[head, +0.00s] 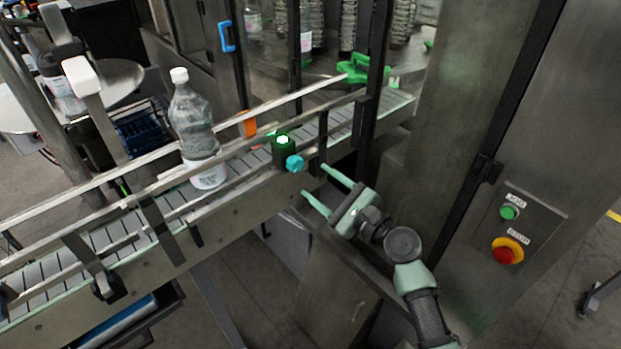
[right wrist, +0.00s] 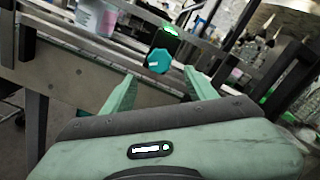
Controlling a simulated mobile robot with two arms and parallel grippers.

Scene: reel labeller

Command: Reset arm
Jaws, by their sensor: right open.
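My right gripper (head: 318,188) is open and empty in front of the conveyor, with its two pale green fingers pointing up and left. In the right wrist view its fingers (right wrist: 158,92) are spread, and a teal knob (right wrist: 158,61) shows just beyond the gap between them. The same teal knob (head: 295,163) sits on a dark sensor housing (head: 283,150) with a lit green top, at the conveyor's near side. The fingers look apart from the knob. My left gripper is not in view.
A clear bottle (head: 192,120) with a white cap stands upright on the conveyor (head: 230,170) between guide rails. A control panel at right has a green button (head: 509,212) and a red stop button (head: 504,254). A green star wheel (head: 357,69) is behind.

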